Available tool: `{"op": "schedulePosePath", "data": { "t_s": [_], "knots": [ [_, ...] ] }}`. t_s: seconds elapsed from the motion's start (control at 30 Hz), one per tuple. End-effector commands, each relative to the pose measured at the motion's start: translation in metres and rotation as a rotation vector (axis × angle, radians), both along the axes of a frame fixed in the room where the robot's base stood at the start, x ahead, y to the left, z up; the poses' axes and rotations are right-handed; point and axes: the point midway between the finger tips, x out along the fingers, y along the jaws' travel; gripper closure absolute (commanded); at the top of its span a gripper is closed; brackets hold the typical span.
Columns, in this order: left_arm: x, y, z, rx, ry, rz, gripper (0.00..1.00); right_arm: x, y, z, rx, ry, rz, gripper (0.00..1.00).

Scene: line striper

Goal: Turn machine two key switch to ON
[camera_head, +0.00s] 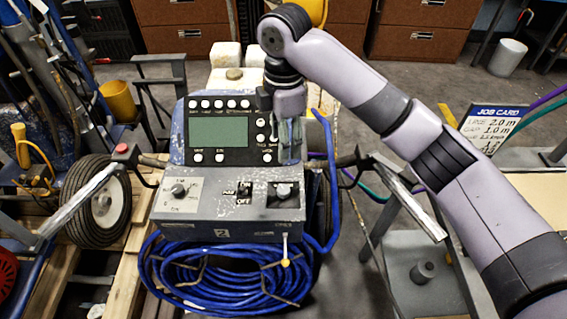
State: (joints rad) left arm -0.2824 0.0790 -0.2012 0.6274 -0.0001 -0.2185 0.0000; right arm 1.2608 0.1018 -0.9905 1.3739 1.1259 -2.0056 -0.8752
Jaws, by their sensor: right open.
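Machine two (222,233) stands in the middle, with a "2" on the front edge of its grey control box. Which one takes the key is hard to tell. My right gripper (290,150) is open, pointing down above the dark fitting, in front of the display's right edge. It seems empty. My left gripper is out of view.
A display panel (218,133) with buttons rises behind the box. Handlebars stick out on both sides, with a red button (122,149) at left. A coiled blue hose (215,275) hangs below, near a thin yellow-tipped part (285,262). A job card (492,122) stands at right.

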Motion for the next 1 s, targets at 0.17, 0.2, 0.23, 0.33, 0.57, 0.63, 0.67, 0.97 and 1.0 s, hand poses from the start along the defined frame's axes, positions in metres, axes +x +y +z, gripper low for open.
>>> {"op": "schedulePosePath", "data": {
  "t_s": [0.17,0.2,0.23,0.33,0.57,0.63,0.67,0.97,1.0],
  "knots": [
    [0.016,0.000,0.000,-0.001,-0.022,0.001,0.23,0.001,-0.001,-0.001,-0.011,0.001,0.012,0.52],
    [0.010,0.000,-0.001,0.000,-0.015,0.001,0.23,0.001,-0.001,-0.006,-0.010,0.002,0.012,0.52],
    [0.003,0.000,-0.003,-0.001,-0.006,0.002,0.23,0.001,-0.001,-0.010,-0.009,0.002,0.012,0.52],
    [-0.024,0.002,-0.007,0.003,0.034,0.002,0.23,0.000,-0.001,-0.029,-0.009,0.004,0.010,0.52],
    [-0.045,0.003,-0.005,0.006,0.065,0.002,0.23,0.000,-0.002,-0.077,-0.010,0.002,0.009,0.52],
    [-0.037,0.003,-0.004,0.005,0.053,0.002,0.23,0.000,-0.002,-0.093,-0.010,0.002,0.008,0.52],
    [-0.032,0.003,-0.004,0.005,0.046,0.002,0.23,0.000,-0.002,-0.100,-0.011,0.002,0.007,0.52],
    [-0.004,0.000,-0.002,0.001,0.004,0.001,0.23,-0.001,-0.002,-0.153,-0.009,-0.001,0.008,0.52],
    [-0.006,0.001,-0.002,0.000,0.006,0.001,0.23,-0.001,-0.002,-0.157,-0.010,-0.001,0.008,0.52]
  ]
}}
